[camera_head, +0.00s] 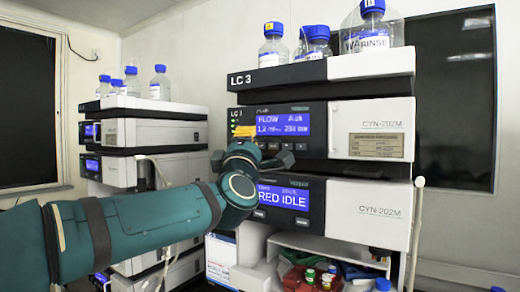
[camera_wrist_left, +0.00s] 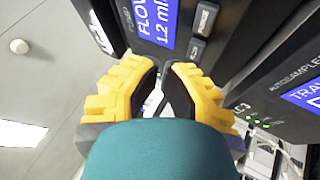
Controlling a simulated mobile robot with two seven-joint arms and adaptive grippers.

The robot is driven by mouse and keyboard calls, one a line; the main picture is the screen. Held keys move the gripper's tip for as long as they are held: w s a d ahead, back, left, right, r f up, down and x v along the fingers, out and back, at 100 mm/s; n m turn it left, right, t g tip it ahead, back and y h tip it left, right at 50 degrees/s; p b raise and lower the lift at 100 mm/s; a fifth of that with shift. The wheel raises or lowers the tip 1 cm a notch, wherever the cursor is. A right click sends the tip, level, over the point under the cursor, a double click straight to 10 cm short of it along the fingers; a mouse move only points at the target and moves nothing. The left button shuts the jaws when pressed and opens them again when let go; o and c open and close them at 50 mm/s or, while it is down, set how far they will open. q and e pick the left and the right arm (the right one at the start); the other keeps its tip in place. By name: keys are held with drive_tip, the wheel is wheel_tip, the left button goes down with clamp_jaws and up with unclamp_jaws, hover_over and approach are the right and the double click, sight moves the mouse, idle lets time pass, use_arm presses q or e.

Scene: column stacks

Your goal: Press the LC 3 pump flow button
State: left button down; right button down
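The LC 3 stack stands at centre right in the head view, with "LC 3" on its top tray (camera_head: 290,75). Its pump module has a blue FLOW display (camera_head: 283,123) and a row of small buttons (camera_head: 273,146) beneath. In the left wrist view the FLOW display (camera_wrist_left: 156,18) and grey buttons (camera_wrist_left: 204,18) show just beyond my left gripper (camera_wrist_left: 161,68). Its yellow fingers have their dark tips nearly together, with nothing visible between them. In the head view my wrist hides most of this gripper, at the pump's left front. Contact with a button cannot be told. My right gripper is out of view.
Blue-capped bottles (camera_head: 273,45) stand on top of the stack. A module below has a blue IDLE display (camera_head: 282,198), partly covered by my wrist. Another instrument stack (camera_head: 160,135) stands at left behind my arm. Coloured vials (camera_head: 310,275) sit in the lower bay.

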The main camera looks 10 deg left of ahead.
use_arm(q)
drive_tip(key=shift+s+a+b, duration=0.3)
drive_tip(key=shift+s+b, duration=0.2)
drive_tip(key=shift+s, duration=0.3)
drive_tip(key=shift+s+a+b, duration=0.25)
drive_tip(key=shift+s+b, duration=0.2)
drive_tip(key=shift+s, duration=0.3)
drive_tip(key=shift+s+a+b, duration=0.3)
drive_tip(key=shift+s+b, duration=0.2)
drive_tip(key=shift+s, duration=0.3)
